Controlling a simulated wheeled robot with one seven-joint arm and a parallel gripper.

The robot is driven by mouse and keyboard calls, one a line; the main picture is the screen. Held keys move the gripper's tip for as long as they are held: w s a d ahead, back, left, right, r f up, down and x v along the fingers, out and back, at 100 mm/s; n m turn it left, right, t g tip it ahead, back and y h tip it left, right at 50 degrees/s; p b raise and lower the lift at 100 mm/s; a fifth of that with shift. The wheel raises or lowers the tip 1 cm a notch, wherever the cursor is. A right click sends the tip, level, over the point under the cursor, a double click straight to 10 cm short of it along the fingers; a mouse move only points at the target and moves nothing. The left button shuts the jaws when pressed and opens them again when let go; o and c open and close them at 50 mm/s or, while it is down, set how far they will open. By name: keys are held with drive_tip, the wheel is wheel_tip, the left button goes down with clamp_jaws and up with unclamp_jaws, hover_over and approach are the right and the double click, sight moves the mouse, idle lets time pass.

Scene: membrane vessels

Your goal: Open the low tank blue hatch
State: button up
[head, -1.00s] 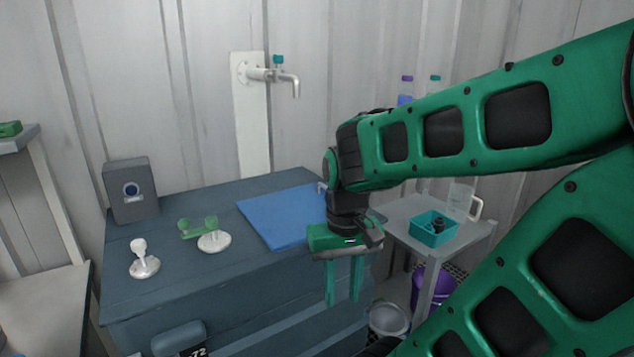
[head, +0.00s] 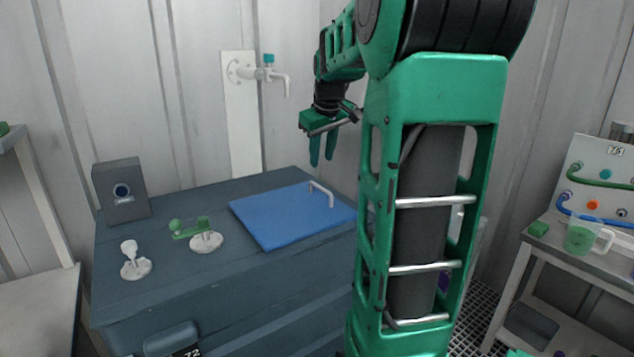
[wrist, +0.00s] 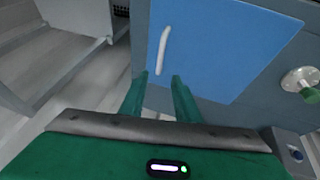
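The blue hatch (head: 285,222) lies flat and closed on top of the low dark blue-grey tank (head: 140,305). Its pale bar handle (head: 322,193) stands near the hatch's right edge. My gripper (head: 322,165) hangs above the hatch's far right part, fingers pointing down, apart from the handle. In the wrist view the two green fingertips (wrist: 158,82) are spread with a gap and nothing between them. The blue hatch (wrist: 225,50) and the handle (wrist: 163,50) lie beyond the fingertips there.
A green-handled valve (head: 205,240), a white fitting (head: 135,262) and a grey box with a round dial (head: 121,192) stand on the tank's left part. A wall tap (head: 270,75) is behind. A side table (head: 575,255) with a jug (head: 582,236) stands right.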

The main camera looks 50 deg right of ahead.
sight(319, 187)
drive_tip(key=x, duration=1)
drive_tip(key=shift+w+f, duration=0.1)
drive_tip(key=shift+f, duration=0.15)
clamp_jaws()
drive_tip(key=shift+d, duration=0.1)
